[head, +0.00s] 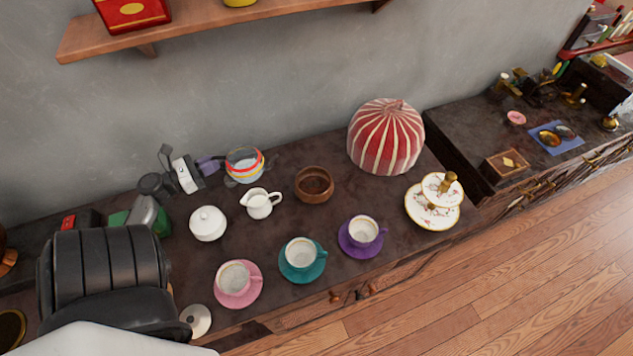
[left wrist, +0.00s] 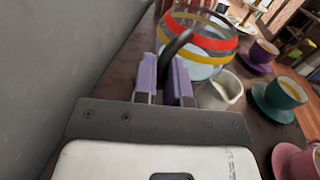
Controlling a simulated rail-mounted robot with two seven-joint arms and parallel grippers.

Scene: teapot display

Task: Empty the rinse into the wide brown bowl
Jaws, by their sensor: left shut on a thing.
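A clear glass pot (head: 245,165) with red and yellow bands and pale liquid inside stands upright near the wall. It also shows in the left wrist view (left wrist: 200,45). My left gripper (head: 209,166) is shut on the pot's dark handle (left wrist: 176,45), with its purple finger pads (left wrist: 166,82) on either side. I cannot tell whether the pot touches the counter. The wide brown bowl (head: 314,196) is to the right of the pot, past a white pitcher. It looks empty. My right gripper is not in view.
The white pitcher (head: 260,206) stands close to the pot. A lidded white jar (head: 208,224) is to its left. Pink (head: 236,280), teal (head: 301,256) and purple (head: 361,233) cups line the front. A striped red dome (head: 386,138) and tiered stand (head: 433,215) are right of the bowl.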

